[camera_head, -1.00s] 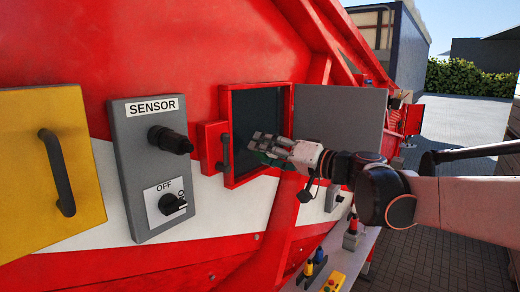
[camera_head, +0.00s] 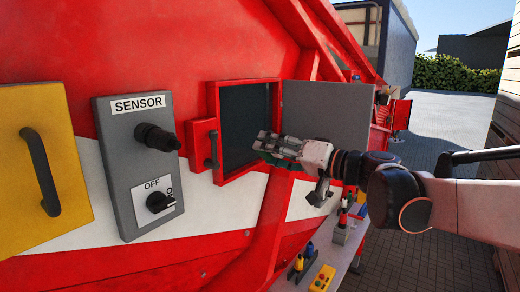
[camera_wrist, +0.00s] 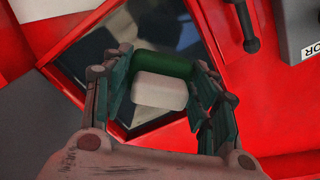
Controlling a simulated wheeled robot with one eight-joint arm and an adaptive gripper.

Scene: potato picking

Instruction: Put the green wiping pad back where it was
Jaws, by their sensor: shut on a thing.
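The green wiping pad, with a white block-like side (camera_wrist: 160,90) and a green side, sits between my gripper's fingers (camera_wrist: 162,92) in the wrist view. My gripper is shut on it. In the head view, my gripper (camera_head: 268,145) is in front of the lower right part of a dark glass pane (camera_head: 243,115) in a red frame. In the wrist view the pane (camera_wrist: 95,60) lies behind the pad. I cannot tell how far the pad is from it. In the head view the pad is mostly hidden by the fingers.
A grey open door (camera_head: 330,112) stands just right of the frame, behind my gripper. A red block with a black handle (camera_head: 211,150) is at its left. A grey SENSOR panel (camera_head: 110,165) with knobs and a yellow door (camera_head: 68,170) are farther left. A shelf with tools (camera_head: 318,262) is below.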

